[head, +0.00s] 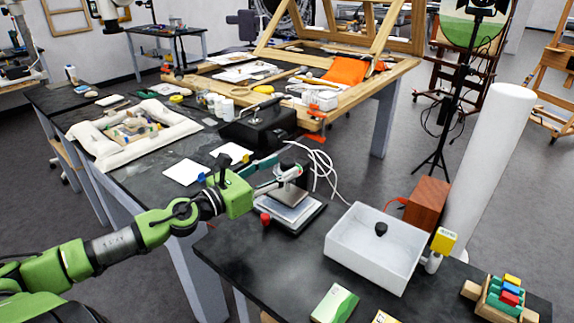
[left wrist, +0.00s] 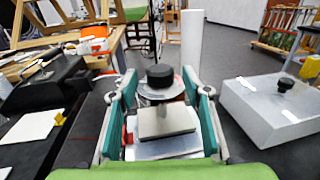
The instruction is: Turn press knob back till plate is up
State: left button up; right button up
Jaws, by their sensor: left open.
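The press stands on the dark table, with a flat metal plate (head: 291,195) above a lighter base (head: 290,213). In the left wrist view the black press knob (left wrist: 160,75) sits over a silver disc, with the grey plate (left wrist: 167,123) below it. A gap between plate and base is hard to judge. My left gripper (head: 284,168) is open at the press. In the left wrist view its teal fingers (left wrist: 160,88) stand on either side of the knob, with no clear contact. In the head view the knob is largely hidden by the gripper. My right gripper is not in view.
A white box (head: 372,262) with a black knob stands right of the press, with a brown block (head: 427,203) behind. A black case (head: 258,125) and white cards (head: 185,172) lie behind the gripper. A block tray (head: 494,303) stands front right.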

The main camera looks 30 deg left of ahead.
aim_at(282, 167)
pick_arm(q)
jog(key=shift+w+r, duration=0.2)
jog(key=shift+w, duration=0.3)
jog(key=shift+p+x, duration=0.5)
jog(key=shift+x, duration=0.55)
jog(key=shift+d+f, duration=0.1)
jog(key=shift+f, duration=0.1)
jog(key=c, duration=1.1)
